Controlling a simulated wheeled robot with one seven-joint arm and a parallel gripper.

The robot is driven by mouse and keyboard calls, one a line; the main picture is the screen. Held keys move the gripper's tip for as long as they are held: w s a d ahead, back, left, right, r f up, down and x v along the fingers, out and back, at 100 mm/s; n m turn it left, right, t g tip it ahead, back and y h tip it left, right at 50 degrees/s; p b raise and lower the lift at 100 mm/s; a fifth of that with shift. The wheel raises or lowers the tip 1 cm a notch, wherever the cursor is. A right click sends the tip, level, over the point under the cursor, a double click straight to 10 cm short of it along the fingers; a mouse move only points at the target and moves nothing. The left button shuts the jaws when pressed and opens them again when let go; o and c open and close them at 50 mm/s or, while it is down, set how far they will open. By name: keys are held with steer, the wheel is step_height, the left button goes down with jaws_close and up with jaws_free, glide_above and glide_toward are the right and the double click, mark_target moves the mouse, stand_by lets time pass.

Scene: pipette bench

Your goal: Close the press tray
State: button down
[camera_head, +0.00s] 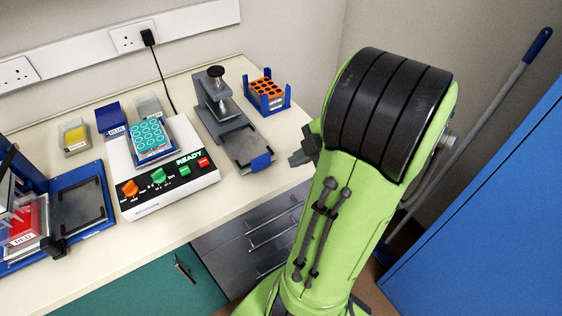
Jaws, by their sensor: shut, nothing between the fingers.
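The press (213,100) is a grey stand with a black knob on top, at the back of the bench. Its press tray (245,147) is a flat grey plate that sticks out in front of the stand toward the bench's front edge. A blue handle (262,162) is on the tray's front end. My gripper (294,159) is partly hidden behind my green arm. Only its dark end shows, to the right of the blue handle and apart from it in the picture. It is shut and empty.
A white machine (150,195) reading READY, with a teal-topped plate on it, stands left of the press. A blue rack (282,100) with an orange block stands right of it. Grey drawers (240,240) are below the bench edge. A blue cabinet (490,230) is at right.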

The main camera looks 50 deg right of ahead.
steer(key=w+f, duration=0.4)
steer(key=w+a+f+b, duration=0.1)
steer(key=w+f, duration=0.1)
steer(key=w, duration=0.1)
steer(key=shift+a+f, duration=0.1)
steer(key=shift+w, duration=0.6)
steer(key=shift+d, duration=0.2)
glide_toward(245, 139)
steer(key=w+f, duration=0.1)
steer(key=w+a+f, duration=0.1)
steer(key=w, duration=0.1)
steer(key=w+a+f, duration=0.1)
steer(key=w, duration=0.1)
steer(key=shift+w+a, duration=0.1)
steer(key=shift+w, duration=0.15)
steer(key=shift+w+r, duration=0.1)
steer(key=shift+w, duration=0.1)
